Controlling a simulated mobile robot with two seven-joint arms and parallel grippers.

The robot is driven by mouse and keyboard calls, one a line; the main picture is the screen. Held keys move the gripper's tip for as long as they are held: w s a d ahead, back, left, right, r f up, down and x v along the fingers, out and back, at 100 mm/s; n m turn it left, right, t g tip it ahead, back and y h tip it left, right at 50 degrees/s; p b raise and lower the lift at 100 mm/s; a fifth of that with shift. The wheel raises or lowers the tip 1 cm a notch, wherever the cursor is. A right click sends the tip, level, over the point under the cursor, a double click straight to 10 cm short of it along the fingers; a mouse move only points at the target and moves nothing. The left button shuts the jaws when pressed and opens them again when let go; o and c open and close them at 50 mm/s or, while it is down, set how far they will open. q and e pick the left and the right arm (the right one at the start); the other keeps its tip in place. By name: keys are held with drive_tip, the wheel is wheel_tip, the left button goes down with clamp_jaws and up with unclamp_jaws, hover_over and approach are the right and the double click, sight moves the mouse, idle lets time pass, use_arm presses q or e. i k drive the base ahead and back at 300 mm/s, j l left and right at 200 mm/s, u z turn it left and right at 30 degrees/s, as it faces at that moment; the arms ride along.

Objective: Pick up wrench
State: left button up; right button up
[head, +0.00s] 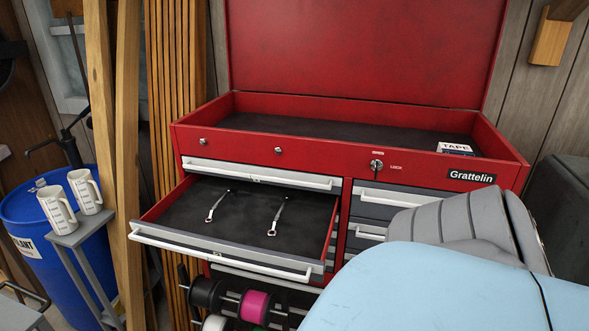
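Two slim silver wrenches lie on the dark liner of an open drawer (230,248) in a red tool chest (345,172). The left wrench (218,206) lies slanted near the drawer's middle. The right wrench (278,216) lies to its right, also slanted, with clear liner between them. Each has its larger ring end toward the drawer front. Neither of my grippers is in view, and nothing touches the wrenches.
The chest's upper lid is raised, and a tape box (455,149) sits in its tray. A light blue rounded surface (440,290) and a grey ribbed padded thing (460,222) block the lower right. Wooden boards (127,120), a blue barrel (30,225) and two mugs (58,210) stand left.

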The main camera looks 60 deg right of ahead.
sight(287, 200)
drive_tip(key=z, duration=1.9)
drive_tip(key=j+z, duration=0.1)
drive_tip(key=j, duration=0.9)
drive_tip(key=j+z, duration=0.1)
drive_tip(key=j, duration=0.9)
drive_tip(key=k+j+z, duration=0.1)
drive_tip(key=j, duration=0.85)
